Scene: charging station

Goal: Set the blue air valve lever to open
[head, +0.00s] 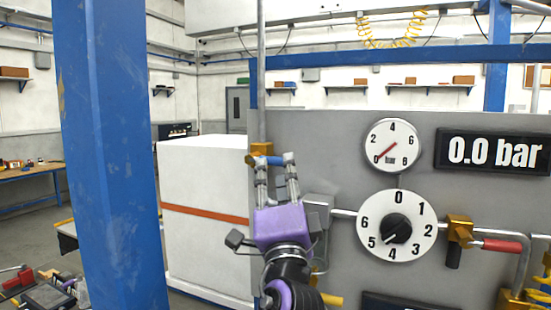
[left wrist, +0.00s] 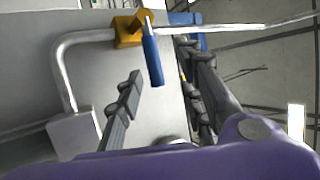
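The blue air valve lever (head: 273,160) lies roughly level in the head view, beside its brass valve body (head: 261,149) on a vertical pipe. My left gripper (head: 277,162) is open, with its two fingertips up at the lever. In the left wrist view, the blue lever (left wrist: 153,66) runs from the brass valve body (left wrist: 129,30) into the space between the spread fingers (left wrist: 160,62). I cannot tell whether either finger touches it. My right gripper is not in view.
A grey panel holds a round gauge (head: 393,146), a numbered dial (head: 396,225) and a display (head: 493,152) reading 0.0 bar. A red-handled lever (head: 502,245) is at right. A blue post (head: 108,150) and white cabinet (head: 203,185) stand at left.

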